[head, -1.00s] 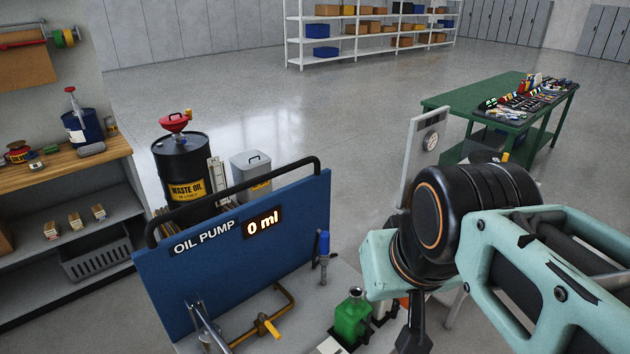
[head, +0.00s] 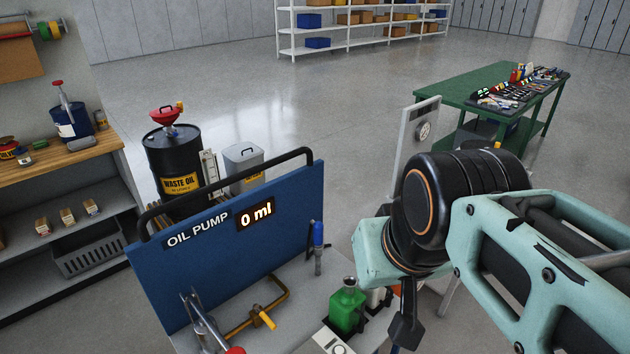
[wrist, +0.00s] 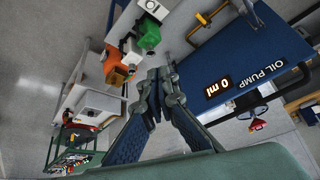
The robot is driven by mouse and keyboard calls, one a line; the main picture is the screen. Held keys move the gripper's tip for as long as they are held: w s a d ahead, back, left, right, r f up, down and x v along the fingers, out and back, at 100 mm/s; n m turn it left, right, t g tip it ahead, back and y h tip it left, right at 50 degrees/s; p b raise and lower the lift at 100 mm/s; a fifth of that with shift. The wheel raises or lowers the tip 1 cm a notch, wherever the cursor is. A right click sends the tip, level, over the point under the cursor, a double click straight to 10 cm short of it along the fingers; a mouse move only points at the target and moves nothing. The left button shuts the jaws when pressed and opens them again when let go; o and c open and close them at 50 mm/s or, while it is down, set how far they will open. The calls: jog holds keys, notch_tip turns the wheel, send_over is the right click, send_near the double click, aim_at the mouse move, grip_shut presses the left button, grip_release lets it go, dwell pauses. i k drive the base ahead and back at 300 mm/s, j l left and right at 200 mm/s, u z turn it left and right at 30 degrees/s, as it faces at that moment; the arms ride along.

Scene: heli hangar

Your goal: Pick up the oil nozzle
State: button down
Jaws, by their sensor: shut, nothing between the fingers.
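A small upright piece with a blue grip and a grey metal lower end (head: 318,247) stands on the grey bench top, by the right end of the blue oil pump panel (head: 240,255). It may be the oil nozzle; I cannot tell for certain. A grey metal lever-like fitting (head: 200,318) with a red end is at the front left of the panel. My gripper (head: 405,335) is shut and empty, pointing down to the right of the green bottle (head: 346,308). In the wrist view my gripper's fingers (wrist: 154,90) are together, with the panel (wrist: 195,78) to their right.
A brass pipe with a yellow handle (head: 266,318) is on the bench before the panel. A white gauge panel (head: 415,150) stands behind my arm. A green table (head: 440,88) with tools is at the back right. A waste oil drum (head: 172,155) stands behind the panel.

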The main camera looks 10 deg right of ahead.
aim_at(318, 243)
jog(key=i+l+u, duration=0.15)
jog(key=l, duration=0.2)
jog(key=i+l+u, duration=0.1)
jog(key=l, duration=0.25)
jog(key=i+l+u, duration=0.15)
jog(key=l, duration=0.2)
jog(key=i+l+u, duration=0.15)
jog(key=l, duration=0.2)
